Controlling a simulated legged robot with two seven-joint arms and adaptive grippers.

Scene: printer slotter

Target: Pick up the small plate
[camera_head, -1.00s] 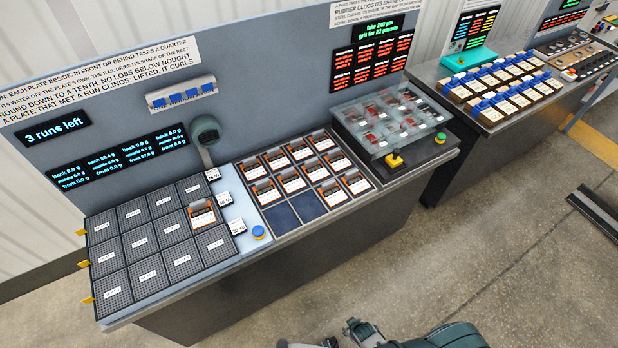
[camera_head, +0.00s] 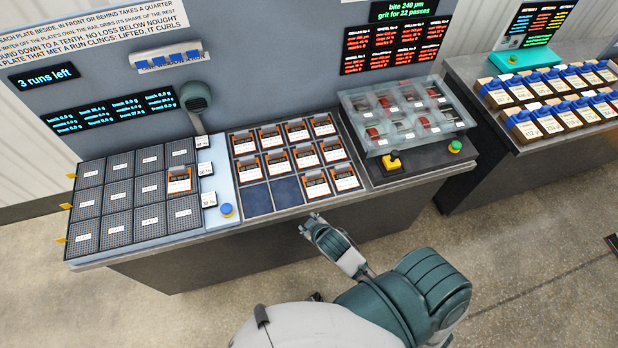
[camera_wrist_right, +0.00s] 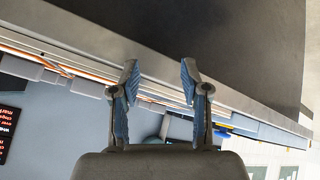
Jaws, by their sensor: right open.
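Several small plates with orange and black tops and white labels sit in the middle rack of the bench, such as one at the front right (camera_head: 343,177) and one beside it (camera_head: 316,185). One more small plate (camera_head: 179,181) lies on the dark gridded pads at the left. I cannot tell which plate is meant. My right gripper (camera_head: 312,222) is at the bench's front edge, in front of the rack, apart from the plates. In the right wrist view the right gripper (camera_wrist_right: 158,80) is open and empty, facing the bench edge. My left gripper is not clearly visible.
Two dark empty slots (camera_head: 286,190) are at the rack's front left. A blue button (camera_head: 227,210) is left of the rack. A clear-covered case (camera_head: 405,115) with a yellow-topped control (camera_head: 391,162) and green button (camera_head: 455,146) stands right. A second bench holds several blue-topped blocks (camera_head: 540,122).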

